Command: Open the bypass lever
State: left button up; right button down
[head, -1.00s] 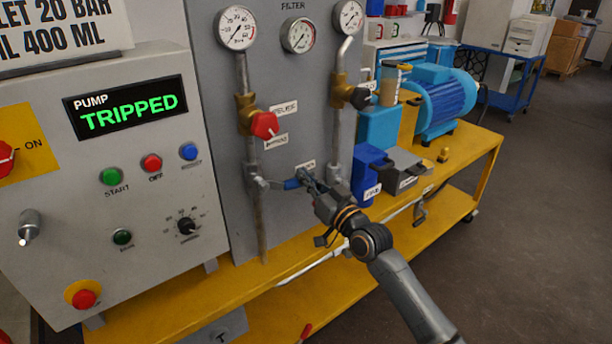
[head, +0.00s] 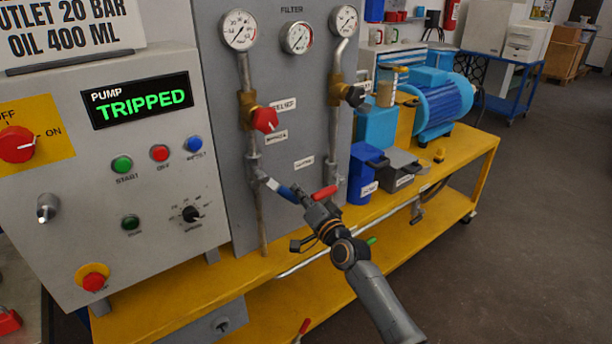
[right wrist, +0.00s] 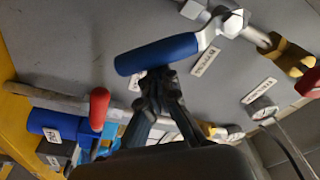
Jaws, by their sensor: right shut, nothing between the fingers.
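A blue-handled lever (head: 281,190) sits on the left vertical pipe of the grey panel and slopes down to the right. A red-handled lever (head: 325,192) is at the foot of the right pipe. My right gripper (head: 307,200) is shut and empty, just past the blue handle's free end. In the right wrist view its fingertips (right wrist: 160,78) are close under the blue handle (right wrist: 157,54); contact is unclear. My left gripper is out of view.
A red valve knob (head: 265,119) is above the blue lever. The control box (head: 60,190) reads "PUMP TRIPPED". A blue container (head: 363,175) and motor (head: 440,100) stand on the yellow bench (head: 235,284) to the right.

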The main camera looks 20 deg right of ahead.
jog(key=shift+s+a+f+m+p, duration=0.15)
jog(key=shift+a+f+m+p, duration=0.35)
jog(key=shift+m, duration=0.6)
jog(key=shift+s+a+f+m+g+h+p, duration=0.2)
jog(key=shift+a+f+m+p, duration=0.4)
jog(key=shift+m, duration=0.45)
jog(key=shift+s+a+f+m+g+h+p, duration=0.1)
jog(key=shift+s+a+f+m+p, duration=0.2)
jog(key=shift+a+m, duration=0.6)
jog(key=shift+s+a+f+m+g+h+p, duration=0.15)
jog(key=shift+a+f+m+p, duration=0.4)
jog(key=shift+m, duration=0.6)
